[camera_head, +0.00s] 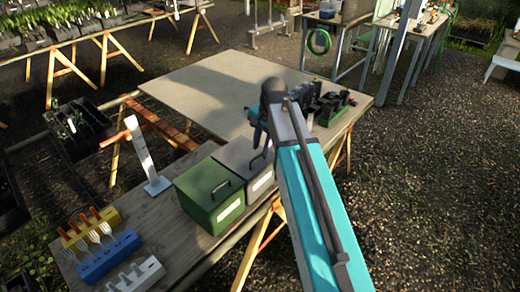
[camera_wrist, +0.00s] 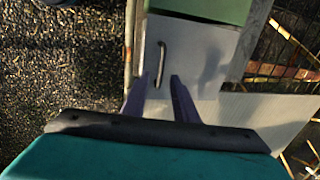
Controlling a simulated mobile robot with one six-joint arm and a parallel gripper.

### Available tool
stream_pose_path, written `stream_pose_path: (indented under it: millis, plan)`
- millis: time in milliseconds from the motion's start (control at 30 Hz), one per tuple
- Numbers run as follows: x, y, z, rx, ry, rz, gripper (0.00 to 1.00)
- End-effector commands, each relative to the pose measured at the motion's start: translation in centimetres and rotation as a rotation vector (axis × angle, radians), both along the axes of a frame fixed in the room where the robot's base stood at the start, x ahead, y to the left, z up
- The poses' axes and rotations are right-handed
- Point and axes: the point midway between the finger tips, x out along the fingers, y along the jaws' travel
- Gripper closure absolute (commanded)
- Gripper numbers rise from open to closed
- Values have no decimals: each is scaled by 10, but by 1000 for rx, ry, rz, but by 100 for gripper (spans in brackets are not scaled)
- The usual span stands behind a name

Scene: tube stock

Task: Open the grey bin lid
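The grey bin (camera_head: 262,184) stands on the wooden table beside the green bin. Its flat grey lid (camera_head: 234,154) looks shut and has a thin bar handle (camera_head: 261,158). In the wrist view the grey lid (camera_wrist: 200,65) fills the upper middle, with its metal handle (camera_wrist: 161,62) lying lengthwise. The handle's near end lies just ahead of the gap between the fingertips. In the head view my gripper (camera_head: 260,138) is above the lid's far side, partly hidden by my arm.
The green bin (camera_head: 207,198) with its own handle adjoins the grey bin; its edge tops the wrist view. A white post (camera_head: 141,150) stands behind. Coloured tool racks (camera_head: 108,255) sit at the near left. Dark items in a green tray (camera_head: 333,108) lie right of my arm.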

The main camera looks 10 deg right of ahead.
Motion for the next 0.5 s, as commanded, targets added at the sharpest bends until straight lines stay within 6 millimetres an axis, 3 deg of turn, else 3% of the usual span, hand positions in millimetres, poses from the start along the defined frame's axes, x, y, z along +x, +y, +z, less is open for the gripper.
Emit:
stream_pose_path:
  millis: [200,500]
  plan:
    - [3,4,-16,0,1,2,74]
    - [4,4,-23,0,0,2,74]
